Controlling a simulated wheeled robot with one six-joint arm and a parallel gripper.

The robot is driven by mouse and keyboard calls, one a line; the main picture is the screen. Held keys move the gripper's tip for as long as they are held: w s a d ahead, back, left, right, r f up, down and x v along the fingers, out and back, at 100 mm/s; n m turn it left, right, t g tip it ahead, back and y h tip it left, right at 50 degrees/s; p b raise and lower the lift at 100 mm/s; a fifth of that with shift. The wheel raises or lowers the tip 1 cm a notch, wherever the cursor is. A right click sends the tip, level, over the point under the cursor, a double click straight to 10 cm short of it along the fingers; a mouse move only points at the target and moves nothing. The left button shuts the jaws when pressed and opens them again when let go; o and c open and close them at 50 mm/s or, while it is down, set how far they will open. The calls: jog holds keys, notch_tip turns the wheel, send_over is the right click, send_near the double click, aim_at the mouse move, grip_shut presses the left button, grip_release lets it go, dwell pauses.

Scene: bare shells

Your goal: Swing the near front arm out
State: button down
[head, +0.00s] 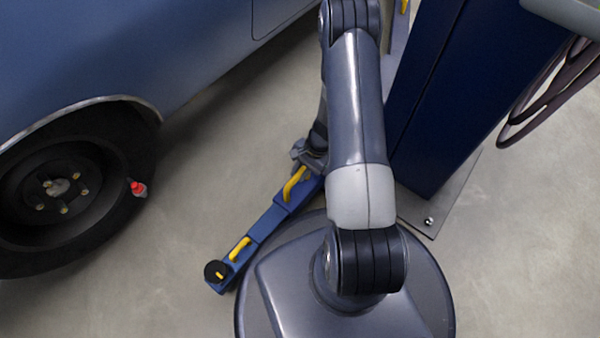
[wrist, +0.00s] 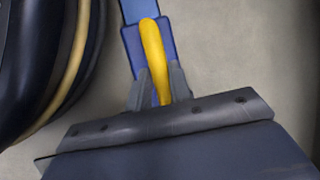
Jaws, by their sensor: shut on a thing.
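The near front arm (head: 263,228) is a blue lift arm low over the floor, reaching down-left from the dark blue post. It carries two yellow handles and a round black pad (head: 216,271) at its outer end. My gripper (head: 305,165) is at the inner yellow handle (head: 294,184). In the wrist view my gripper (wrist: 158,88) is shut on this yellow handle (wrist: 153,50), one grey finger on each side. The blue arm (wrist: 137,10) runs up out of that view. Its joint at the post is hidden behind my own arm.
The dark blue post (head: 440,90) stands on a bolted base plate (head: 440,200). Dark hoses (head: 550,90) hang at the right. Bare floor lies between wheel and lift arm.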

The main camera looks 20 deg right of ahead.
jog(key=shift+s, duration=0.25)
jog(key=c, duration=1.3)
grip_release()
jog(key=shift+d, duration=0.15)
jog(key=p+v, duration=0.4)
jog(key=v, duration=0.6)
jog(key=shift+d+r, duration=0.2)
jog(key=shift+r, duration=0.15)
jog(key=shift+w+f, duration=0.1)
jog(key=b+x, duration=0.4)
jog(key=x, duration=0.6)
jog(key=shift+a+f, duration=0.25)
jog(key=shift+f, duration=0.05)
jog(key=shift+w, duration=0.1)
